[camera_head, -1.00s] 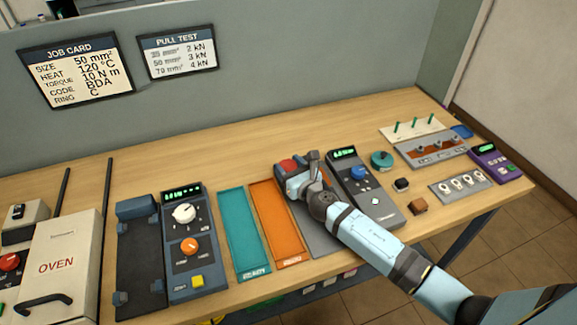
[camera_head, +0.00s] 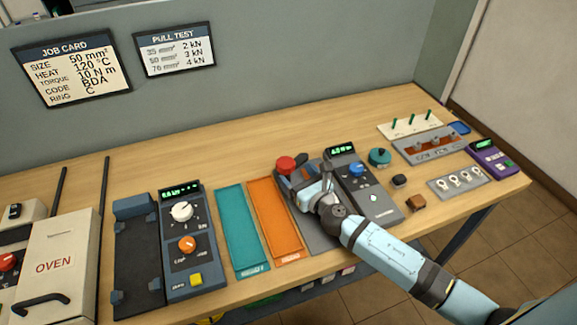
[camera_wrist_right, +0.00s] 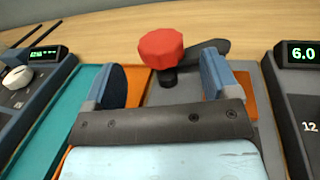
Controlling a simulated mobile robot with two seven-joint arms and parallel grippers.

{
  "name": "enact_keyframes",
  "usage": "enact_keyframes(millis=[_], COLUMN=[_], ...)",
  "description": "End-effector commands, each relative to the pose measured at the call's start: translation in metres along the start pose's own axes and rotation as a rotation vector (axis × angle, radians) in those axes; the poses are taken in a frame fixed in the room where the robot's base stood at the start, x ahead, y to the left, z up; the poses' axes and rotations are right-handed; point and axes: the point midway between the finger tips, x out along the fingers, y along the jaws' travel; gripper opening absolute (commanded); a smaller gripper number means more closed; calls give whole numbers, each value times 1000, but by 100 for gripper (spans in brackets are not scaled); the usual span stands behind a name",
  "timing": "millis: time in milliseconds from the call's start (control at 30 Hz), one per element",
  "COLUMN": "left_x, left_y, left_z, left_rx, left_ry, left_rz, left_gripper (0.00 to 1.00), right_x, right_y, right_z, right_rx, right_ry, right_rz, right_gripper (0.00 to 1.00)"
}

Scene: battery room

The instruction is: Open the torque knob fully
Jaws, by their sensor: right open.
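The blue knob (camera_head: 357,170) is on a dark grey unit (camera_head: 384,208) with a lit green display (camera_head: 341,152). Its label is too small to read. In the right wrist view the display (camera_wrist_right: 303,53) reads 6.0; the knob is out of frame there. My right gripper (camera_head: 306,190) is to the left of this unit, apart from the blue knob, open and empty. In the wrist view its two fingers (camera_wrist_right: 165,82) are spread, with a red knob (camera_wrist_right: 160,48) beyond them. The red knob also shows in the head view (camera_head: 286,164). My left gripper is out of view.
An orange tray (camera_head: 270,217) and a teal tray (camera_head: 238,227) lie to the left. A unit with a white knob (camera_head: 181,211) and an orange knob (camera_head: 187,244) stands further left.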

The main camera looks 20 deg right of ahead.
Motion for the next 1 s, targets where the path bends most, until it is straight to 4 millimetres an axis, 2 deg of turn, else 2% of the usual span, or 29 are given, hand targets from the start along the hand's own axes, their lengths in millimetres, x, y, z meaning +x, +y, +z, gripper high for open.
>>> enact_keyframes(millis=[100, 333, 500, 767, 900, 1000], left_x=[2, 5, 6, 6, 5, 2], left_y=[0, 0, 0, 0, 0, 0], left_z=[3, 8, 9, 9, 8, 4], left_rx=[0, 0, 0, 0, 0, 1], left_ry=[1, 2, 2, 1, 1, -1], left_rz=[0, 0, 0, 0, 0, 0], left_gripper=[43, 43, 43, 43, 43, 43], right_x=[-30, -68, -79, -80, -76, -63], right_y=[0, 0, 0, 0, 4, 18], right_z=[-2, -2, 0, 0, 4, 16], right_rx=[-1, 0, 0, 0, 4, 20], right_ry=[2, 1, 0, -1, -2, -4], right_rz=[1, 0, -1, -1, 10, 52], right_gripper=[81, 81, 81, 81, 51, 28])
